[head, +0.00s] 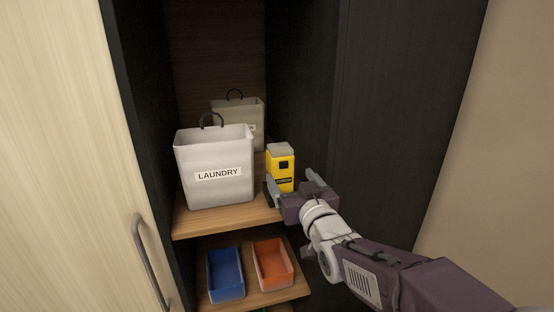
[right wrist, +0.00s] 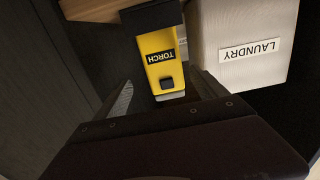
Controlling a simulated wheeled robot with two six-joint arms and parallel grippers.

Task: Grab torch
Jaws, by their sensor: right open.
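The torch (head: 280,166) is a yellow block with a grey top and a dark button, upright on the upper wooden shelf, right of the front laundry bag. In the right wrist view the torch (right wrist: 160,58) shows its TORCH label upside down, with a black part at its far end. My right gripper (head: 292,182) is open in front of the torch, its fingers apart. In the right wrist view the torch's near end appears between the fingers of the gripper (right wrist: 163,92); I cannot tell whether either touches it. My left gripper is out of view.
A front laundry bag (head: 214,152) stands close left of the torch, with another bag (head: 247,113) behind it. A dark cabinet wall (head: 305,100) rises on the right. Blue (head: 226,284) and orange (head: 272,266) bins sit on the lower shelf. A pale door (head: 75,150) is at left.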

